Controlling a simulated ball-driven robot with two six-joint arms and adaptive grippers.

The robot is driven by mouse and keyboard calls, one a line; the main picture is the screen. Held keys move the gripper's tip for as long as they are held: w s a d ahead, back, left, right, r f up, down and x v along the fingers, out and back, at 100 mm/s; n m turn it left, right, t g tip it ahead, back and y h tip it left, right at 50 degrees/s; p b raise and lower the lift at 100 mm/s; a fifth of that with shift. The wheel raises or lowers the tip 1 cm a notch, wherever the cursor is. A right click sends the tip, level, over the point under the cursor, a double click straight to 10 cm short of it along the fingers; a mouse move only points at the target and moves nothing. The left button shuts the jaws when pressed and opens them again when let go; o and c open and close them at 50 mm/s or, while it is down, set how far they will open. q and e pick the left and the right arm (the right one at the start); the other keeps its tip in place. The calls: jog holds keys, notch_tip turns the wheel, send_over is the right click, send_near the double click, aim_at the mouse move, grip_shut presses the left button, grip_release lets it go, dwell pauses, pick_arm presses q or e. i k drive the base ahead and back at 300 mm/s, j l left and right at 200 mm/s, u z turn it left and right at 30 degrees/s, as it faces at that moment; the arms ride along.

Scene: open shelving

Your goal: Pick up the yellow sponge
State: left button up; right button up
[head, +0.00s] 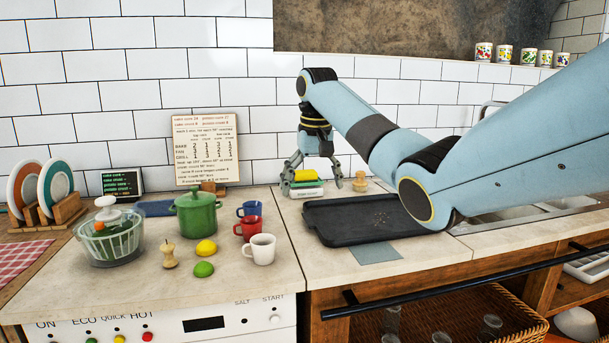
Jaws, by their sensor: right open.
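The yellow sponge (305,175) lies on top of a small stack of sponges, with a green one (305,184) and a white one (306,192) below it, on the counter near the tiled wall. My right gripper (311,183) points down at the stack from above. Its fingers are open, one on the left side of the stack and one on the right. I cannot tell whether the fingers touch the sponge. My left gripper is not in view.
A black tray (330,222) lies on the counter in front of the stack. A wooden-handled brush (360,182) stands just right of the stack. Blue, red and white mugs (262,249) and a green pot (196,215) stand to the left. A recipe board (206,150) leans on the wall.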

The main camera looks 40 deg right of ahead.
aim_at(306, 175)
jog(key=i+l, duration=1.05)
jog(key=l, duration=0.3)
